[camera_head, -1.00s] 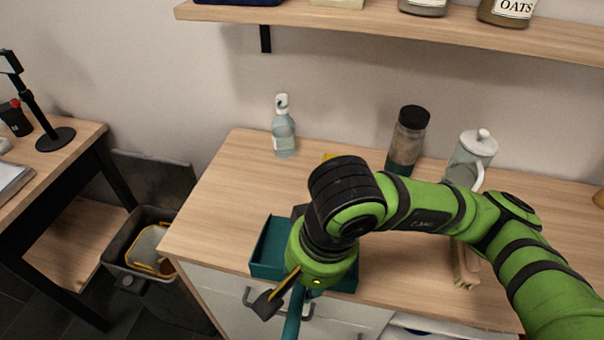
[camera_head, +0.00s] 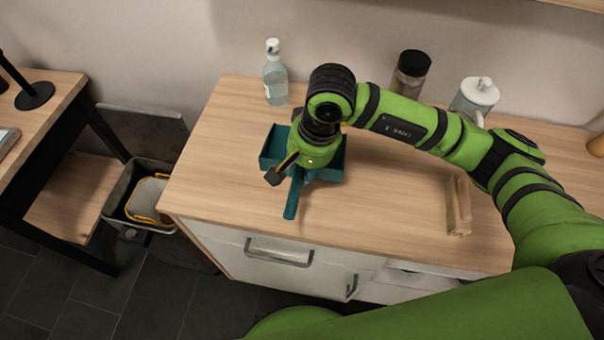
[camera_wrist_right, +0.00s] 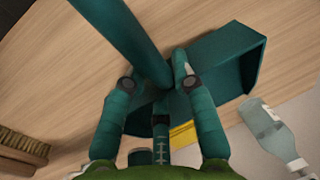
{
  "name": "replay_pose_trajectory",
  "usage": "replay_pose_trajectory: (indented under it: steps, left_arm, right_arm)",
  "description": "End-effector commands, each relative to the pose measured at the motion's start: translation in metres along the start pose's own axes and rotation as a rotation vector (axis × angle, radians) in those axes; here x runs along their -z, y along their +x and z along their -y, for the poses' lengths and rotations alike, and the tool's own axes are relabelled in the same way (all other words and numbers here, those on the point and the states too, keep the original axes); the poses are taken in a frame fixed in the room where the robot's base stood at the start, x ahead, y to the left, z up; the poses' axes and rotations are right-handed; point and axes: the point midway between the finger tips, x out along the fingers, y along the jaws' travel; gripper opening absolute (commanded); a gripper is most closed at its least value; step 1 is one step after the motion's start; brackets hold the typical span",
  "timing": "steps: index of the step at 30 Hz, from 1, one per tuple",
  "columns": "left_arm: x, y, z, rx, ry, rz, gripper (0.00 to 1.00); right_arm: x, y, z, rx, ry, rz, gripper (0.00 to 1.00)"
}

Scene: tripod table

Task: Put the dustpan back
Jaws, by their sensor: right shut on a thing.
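The teal dustpan (camera_head: 272,147) is over the wooden counter, left of its middle. Its handle (camera_head: 293,195) points toward the counter's front edge. My right gripper (camera_head: 302,172) is above it, with fingertips mostly hidden by my wrist in the head view. In the right wrist view, the gripper (camera_wrist_right: 155,72) is shut on the handle (camera_wrist_right: 120,35) close to the pan (camera_wrist_right: 225,62). The pan looks low, at or just above the counter; I cannot tell whether it touches. My left gripper is not in view.
A spray bottle (camera_head: 275,80) stands behind the dustpan. A dark-lidded jar (camera_head: 410,75) and a white-lidded jug (camera_head: 474,98) stand at the back. A wooden brush-like object (camera_head: 458,206) lies right. A grey bin (camera_head: 120,190) stands left. The counter between dustpan and brush is clear.

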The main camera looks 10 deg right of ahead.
Motion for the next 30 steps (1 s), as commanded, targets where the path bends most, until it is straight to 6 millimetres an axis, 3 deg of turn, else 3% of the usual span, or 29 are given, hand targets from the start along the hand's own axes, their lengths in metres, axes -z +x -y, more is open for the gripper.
replay_pose_trajectory:
  steps: [9,19,20,21,30]
  left_arm:
    - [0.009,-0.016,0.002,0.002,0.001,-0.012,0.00]
    - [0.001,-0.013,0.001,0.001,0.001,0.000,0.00]
    - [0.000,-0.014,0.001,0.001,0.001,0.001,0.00]
    - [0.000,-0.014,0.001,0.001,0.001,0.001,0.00]
    - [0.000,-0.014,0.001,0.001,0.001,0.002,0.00]
  right_arm:
    - [-0.001,0.036,-0.007,0.000,0.001,0.002,0.00]
    - [0.000,0.041,-0.007,0.001,0.000,-0.001,0.00]
    - [0.000,0.040,-0.007,0.001,0.000,0.000,0.38]
    - [0.000,0.040,-0.007,0.001,0.000,0.000,0.49]
    - [0.000,0.040,-0.007,0.001,0.000,0.000,0.49]
